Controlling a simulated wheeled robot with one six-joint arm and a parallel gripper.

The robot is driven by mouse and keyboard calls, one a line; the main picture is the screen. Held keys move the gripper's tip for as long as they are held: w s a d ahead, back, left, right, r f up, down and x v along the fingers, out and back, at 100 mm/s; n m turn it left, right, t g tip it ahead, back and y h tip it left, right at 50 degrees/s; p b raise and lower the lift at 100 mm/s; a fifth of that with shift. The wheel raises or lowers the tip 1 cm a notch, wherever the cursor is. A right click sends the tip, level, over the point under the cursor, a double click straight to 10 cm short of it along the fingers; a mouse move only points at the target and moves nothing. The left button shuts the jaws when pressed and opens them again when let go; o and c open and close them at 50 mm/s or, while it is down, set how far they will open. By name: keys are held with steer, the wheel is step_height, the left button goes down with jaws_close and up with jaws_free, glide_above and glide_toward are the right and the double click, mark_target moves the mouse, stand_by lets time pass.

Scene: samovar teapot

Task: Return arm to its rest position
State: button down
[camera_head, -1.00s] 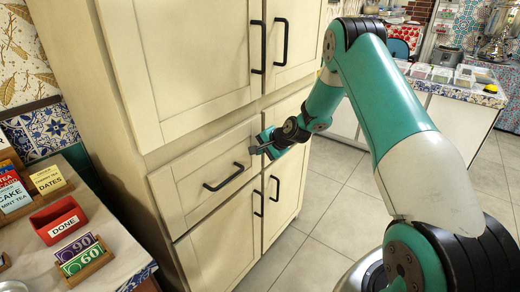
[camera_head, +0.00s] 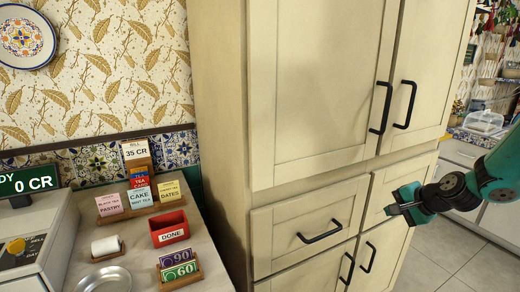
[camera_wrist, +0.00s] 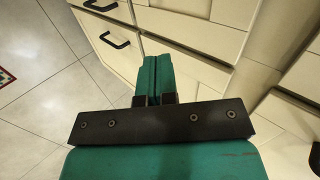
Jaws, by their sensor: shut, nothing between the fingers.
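My gripper (camera_head: 392,207) is at the right of the head view, in front of the cream cabinet (camera_head: 318,90). It overlaps the cabinet's front near the drawer level in the picture. In the wrist view my gripper (camera_wrist: 154,75) has its two teal fingers pressed together with nothing between them. The teal arm comes in from the right edge of the head view, and most of it is out of the picture.
A drawer with a black handle (camera_head: 320,236) and cabinet doors, all closed, are near my gripper. At left a counter holds a red DONE box (camera_head: 169,228), a card rack, a metal plate (camera_head: 104,281) and a register (camera_head: 30,240). Tiled floor (camera_head: 468,254) is open at right.

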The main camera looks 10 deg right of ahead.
steer(key=s+a+r+n+g+y+p, duration=0.1)
steer(key=s+a+r+n, duration=0.25)
steer(key=a, duration=0.35)
steer(key=s+a+r+n+g, duration=0.2)
steer(key=s+a+r+n, duration=0.1)
steer(key=a+r, duration=0.25)
steer(key=s+a+r+n+g+y+p, duration=0.1)
steer(key=s+a+r+n, duration=0.3)
steer(key=a, duration=0.3)
steer(key=s+a+r+n+g, duration=0.1)
steer(key=s+a+r+n, duration=0.1)
steer(key=s, duration=0.4)
steer(key=s+a+r+n+g+h+p, duration=0.1)
steer(key=s+a+n+g, duration=0.1)
steer(key=s, duration=0.5)
steer(key=s+a+r+n+g+p, duration=0.1)
steer(key=s+a+r+n, duration=0.1)
steer(key=s+n, duration=0.3)
steer(key=shift+s+a+r+h, duration=0.3)
steer(key=shift+s+a, duration=0.4)
steer(key=shift+s, duration=0.35)
steer(key=shift+n, duration=0.25)
